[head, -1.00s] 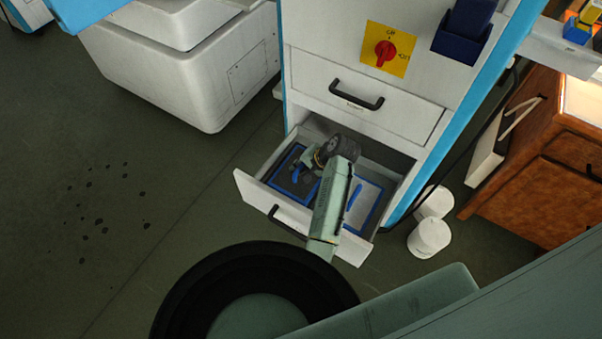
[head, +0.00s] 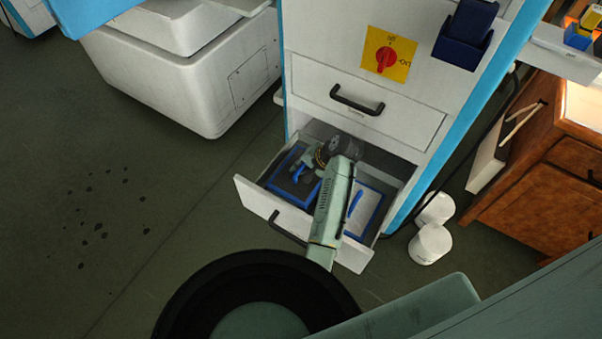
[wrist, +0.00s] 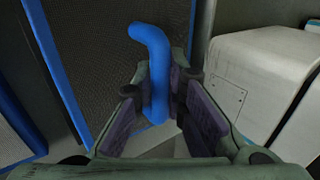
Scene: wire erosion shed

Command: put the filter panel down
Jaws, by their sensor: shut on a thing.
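The filter panel (head: 282,181) is a dark mesh sheet in a blue frame with a bent blue handle. In the head view it is at the left part of the open drawer (head: 272,213); I cannot tell whether it touches the drawer floor. My gripper (head: 304,172) is at its handle, partly hidden by my wrist. In the wrist view the dark mesh (wrist: 100,40) fills the upper left, and my gripper (wrist: 158,103) is shut on the blue handle (wrist: 152,48).
A second blue-framed panel (head: 368,207) with a paler face and blue handle lies in the drawer's right part. A closed drawer (head: 365,110) is above. Two white rolls (head: 430,243) stand on the floor at right, near a wooden cabinet (head: 540,190).

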